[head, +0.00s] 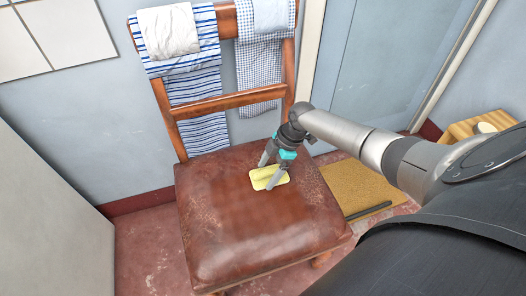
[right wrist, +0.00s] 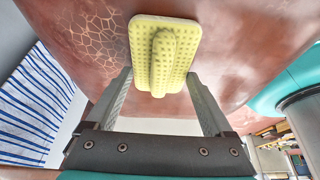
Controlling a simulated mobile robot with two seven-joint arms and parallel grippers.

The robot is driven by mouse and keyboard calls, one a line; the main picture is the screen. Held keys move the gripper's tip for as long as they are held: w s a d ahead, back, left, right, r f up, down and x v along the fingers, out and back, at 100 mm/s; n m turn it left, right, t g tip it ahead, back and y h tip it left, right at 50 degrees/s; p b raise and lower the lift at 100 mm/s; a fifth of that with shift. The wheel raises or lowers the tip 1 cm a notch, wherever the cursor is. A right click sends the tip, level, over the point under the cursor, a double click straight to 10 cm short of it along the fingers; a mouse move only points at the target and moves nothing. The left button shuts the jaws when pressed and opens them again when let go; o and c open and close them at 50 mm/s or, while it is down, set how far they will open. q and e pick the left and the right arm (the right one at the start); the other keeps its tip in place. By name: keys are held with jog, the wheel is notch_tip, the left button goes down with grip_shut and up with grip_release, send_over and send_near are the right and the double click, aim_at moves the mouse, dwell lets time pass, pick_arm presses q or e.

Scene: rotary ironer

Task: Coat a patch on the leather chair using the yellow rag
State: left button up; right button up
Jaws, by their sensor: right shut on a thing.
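The leather chair (head: 225,225) stands in the middle of the head view, with a worn brown-red seat and a wooden back. The yellow rag (head: 269,178) lies flat on the seat's back right part. My right gripper (head: 269,177) points down at the rag, with a finger on either side. In the right wrist view the rag (right wrist: 165,50) shows a raised ridge between the fingers, and the gripper (right wrist: 162,80) is shut on it. A cracked patch (right wrist: 92,38) shows on the leather there. A darker smooth area lies mid-seat in the head view. My left gripper is not in view.
Striped and checked towels (head: 197,105) and a white cloth (head: 168,31) hang on the chair back. A tan mat (head: 358,187) with a dark bar (head: 369,211) lies right of the chair. A wooden stool or crate (head: 478,126) stands at the far right. A pale panel (head: 50,215) is at left.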

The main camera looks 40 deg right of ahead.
aim_at(289, 172)
jog(key=shift+s+d+f+b, duration=0.1)
jog(key=shift+s+d+b, duration=0.1)
jog(key=shift+d, duration=0.45)
jog(key=shift+s+d+f+b, duration=0.1)
jog(key=shift+s+d+b, duration=0.1)
jog(key=shift+d, duration=0.45)
jog(key=shift+s+d+r+b, duration=0.1)
jog(key=shift+s+d+b, duration=0.1)
jog(key=shift+d, duration=0.45)
jog(key=shift+s+d+r+b, duration=0.1)
jog(key=shift+s+d+b, duration=0.05)
jog(key=shift+d, duration=0.5)
jog(key=shift+s+d+b, duration=0.15)
jog(key=shift+s+d, duration=0.05)
jog(key=shift+d, duration=0.45)
jog(key=shift+r, duration=0.1)
notch_tip(289, 172, up, 6)
jog(key=p, duration=0.5)
jog(key=shift+p, duration=0.3)
notch_tip(289, 172, up, 3)
jog(key=p, duration=0.2)
jog(key=shift+p, duration=0.4)
jog(key=shift+a, duration=0.1)
